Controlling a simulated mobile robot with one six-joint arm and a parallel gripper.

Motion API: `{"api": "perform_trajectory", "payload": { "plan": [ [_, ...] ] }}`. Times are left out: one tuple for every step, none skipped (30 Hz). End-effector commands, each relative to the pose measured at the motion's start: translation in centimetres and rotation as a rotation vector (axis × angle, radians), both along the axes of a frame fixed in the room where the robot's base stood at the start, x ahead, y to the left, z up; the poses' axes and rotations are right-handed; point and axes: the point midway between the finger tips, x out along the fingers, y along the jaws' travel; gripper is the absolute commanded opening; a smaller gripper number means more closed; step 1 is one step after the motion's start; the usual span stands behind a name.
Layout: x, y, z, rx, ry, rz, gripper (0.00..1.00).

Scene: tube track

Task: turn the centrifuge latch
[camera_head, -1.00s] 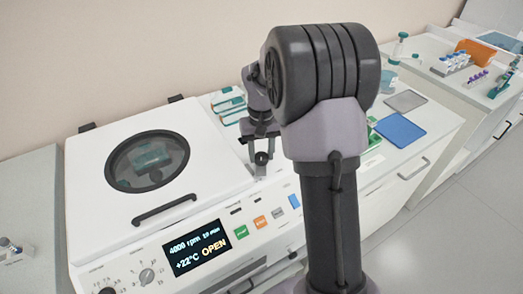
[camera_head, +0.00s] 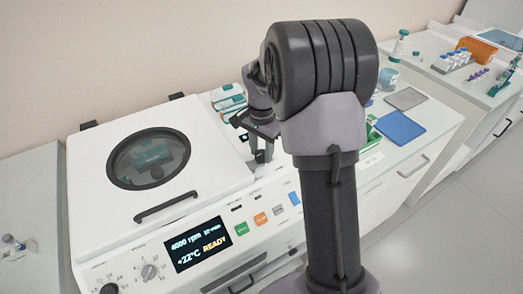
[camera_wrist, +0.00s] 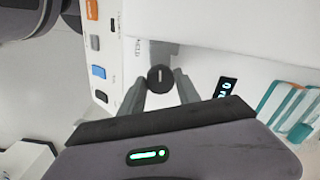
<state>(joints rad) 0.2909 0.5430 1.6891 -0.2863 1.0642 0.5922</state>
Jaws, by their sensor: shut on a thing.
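The white centrifuge (camera_head: 90,200) stands on the bench with its lid (camera_head: 85,155) down, and a dark round window is set in the lid. Its display (camera_head: 196,243) reads 4000 rpm, +22°C and READY. The latch (camera_wrist: 161,78) is a dark round knob with a light line across it, on the white top to the right of the lid. My gripper (camera_wrist: 160,90) is shut on the latch, with one finger on each side of it.
Teal-and-white racks (camera_head: 229,103) stand behind the gripper, and also show at the right of the wrist view (camera_wrist: 280,105). A blue mat (camera_head: 401,127) and a grey mat (camera_head: 406,98) lie to the right. An orange box (camera_head: 478,50) is on the far bench.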

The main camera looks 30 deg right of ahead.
Motion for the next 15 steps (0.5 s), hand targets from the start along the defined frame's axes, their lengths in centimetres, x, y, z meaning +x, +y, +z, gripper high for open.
{"api": "perform_trajectory", "payload": {
  "plan": [
    [0.06, -0.03, 0.05, -0.001, -0.002, -0.023, 0.0],
    [0.07, -0.03, 0.05, -0.001, -0.002, -0.038, 0.0],
    [0.07, -0.03, 0.05, -0.001, -0.002, -0.057, 0.0],
    [0.07, -0.03, 0.05, -0.001, -0.002, -0.07, 0.0],
    [0.07, -0.03, 0.05, -0.001, -0.002, -0.082, 0.0],
    [0.07, -0.03, 0.05, -0.001, -0.002, -0.096, 0.0],
    [0.07, -0.03, 0.05, -0.001, -0.002, -0.107, 0.0],
    [0.07, -0.03, 0.05, -0.001, -0.002, -0.115, 0.0],
    [0.07, -0.02, 0.06, -0.001, -0.002, -0.125, 0.0],
    [0.07, -0.02, 0.06, -0.001, -0.002, -0.132, 0.0],
    [0.07, -0.02, 0.06, -0.001, -0.002, -0.138, 0.0],
    [0.07, -0.02, 0.06, -0.001, -0.002, -0.144, 0.0],
    [0.07, -0.02, 0.06, -0.001, -0.002, -0.147, 0.0],
    [0.07, -0.02, 0.06, -0.001, -0.002, -0.15, 0.0],
    [0.07, -0.02, 0.06, -0.001, -0.001, -0.154, 0.0]
  ]
}}
